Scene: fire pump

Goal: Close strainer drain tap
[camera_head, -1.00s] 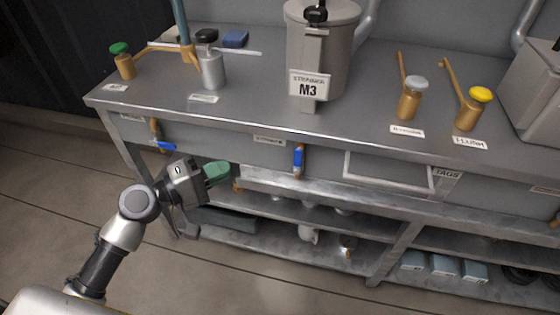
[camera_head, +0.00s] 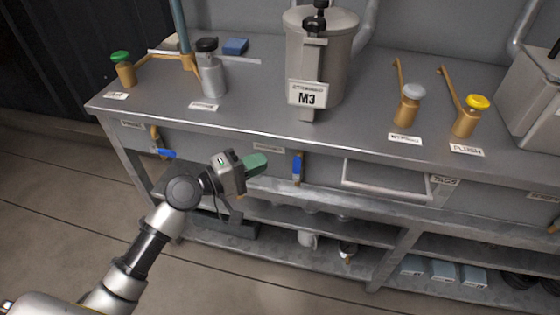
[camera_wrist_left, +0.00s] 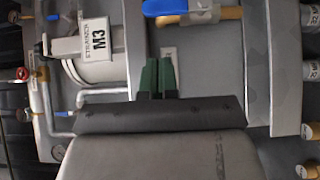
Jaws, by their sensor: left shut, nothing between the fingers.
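The strainer (camera_head: 322,62) is a grey pot with an M3 sign (camera_head: 307,94), on the bench. Below it, at the bench front, is a tap with a blue lever (camera_head: 297,166) on a brass body, the lever hanging roughly vertical. In the left wrist view the blue lever (camera_wrist_left: 165,7) is at the top edge, partly cut off, in line with its brass pipe (camera_wrist_left: 215,14). My left gripper (camera_head: 263,161) has green fingers, shut and empty, left of the lever and apart from it. The fingers (camera_wrist_left: 158,65) also show in the wrist view. My right gripper is out of view.
Another blue-handled tap (camera_head: 165,153) is further left on the bench front. A drawer-like handle frame (camera_head: 386,182) sticks out to the right. The bench edge overhangs above, and a lower shelf (camera_head: 280,215) is below. Brass valves stand on the top.

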